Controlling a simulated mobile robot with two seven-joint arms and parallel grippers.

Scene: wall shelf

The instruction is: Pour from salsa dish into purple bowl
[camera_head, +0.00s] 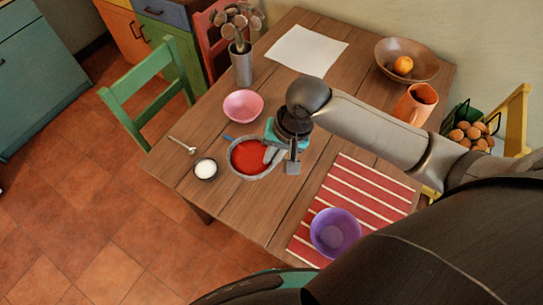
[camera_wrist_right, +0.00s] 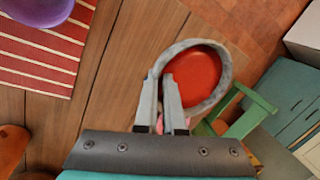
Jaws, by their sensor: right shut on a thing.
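The salsa dish (camera_head: 238,169) is a grey round bowl filled with red salsa. In the head view it is at the left-middle of the wooden table. My right gripper (camera_head: 278,156) comes in from the right and is shut on the dish's rim. In the right wrist view the right gripper (camera_wrist_right: 166,88) pinches the near rim of the salsa dish (camera_wrist_right: 225,80), and the salsa stays inside. I cannot tell whether the dish is lifted. The purple bowl (camera_head: 335,232) stands empty on the striped mat; it also shows in the right wrist view (camera_wrist_right: 40,8). My left gripper is not in view.
The red striped mat (camera_head: 352,190) lies at the table's right front. A pink bowl (camera_head: 243,106), a small white-filled dish (camera_head: 206,168) and a spoon (camera_head: 183,145) are near the salsa dish. An orange mug (camera_head: 415,103) and a brown fruit bowl (camera_head: 407,60) stand farther back.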

